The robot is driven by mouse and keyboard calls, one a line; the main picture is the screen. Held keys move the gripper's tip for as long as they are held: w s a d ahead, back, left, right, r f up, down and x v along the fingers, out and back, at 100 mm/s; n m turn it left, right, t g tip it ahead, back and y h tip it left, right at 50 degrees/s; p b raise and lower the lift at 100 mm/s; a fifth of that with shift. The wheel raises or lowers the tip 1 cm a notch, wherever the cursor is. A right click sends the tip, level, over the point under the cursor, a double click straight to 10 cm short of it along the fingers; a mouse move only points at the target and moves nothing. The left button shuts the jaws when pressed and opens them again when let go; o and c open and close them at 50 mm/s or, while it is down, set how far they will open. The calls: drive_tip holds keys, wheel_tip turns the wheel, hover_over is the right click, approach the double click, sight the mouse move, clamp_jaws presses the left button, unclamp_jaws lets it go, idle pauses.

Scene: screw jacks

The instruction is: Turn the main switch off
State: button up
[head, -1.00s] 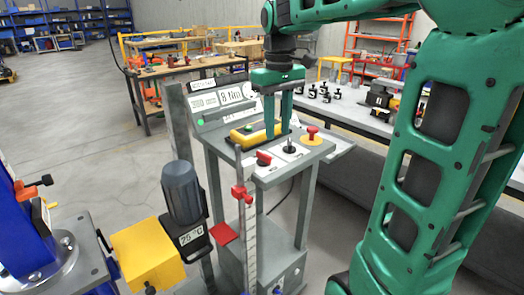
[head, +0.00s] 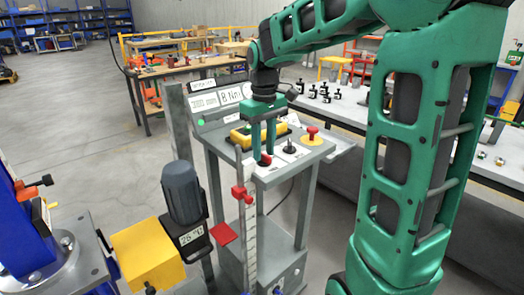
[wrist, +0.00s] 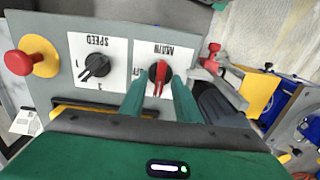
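The main switch is a red rotary handle on a black dial, on a white label plate of the grey control panel. It shows in the wrist view (wrist: 161,82) and, partly behind my fingers, in the head view (head: 265,160). The label is upside down in the wrist view and its end is hidden. The handle points roughly toward my gripper in that view. My gripper (wrist: 160,88) is open, with one green finger on each side of the handle. In the head view my gripper (head: 264,152) points down at the panel. I cannot tell whether the fingers touch the handle.
A black speed knob (wrist: 96,66) sits beside the switch, and a red emergency button (wrist: 20,62) on a yellow disc lies beyond it. A yellow bar (head: 250,135) lies behind. A red clamp (head: 240,193) on a scale post and a grey motor (head: 183,192) stand at left.

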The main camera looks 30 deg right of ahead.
drive_tip(key=shift+f, duration=0.4)
drive_tip(key=shift+c, duration=0.3)
clamp_jaws()
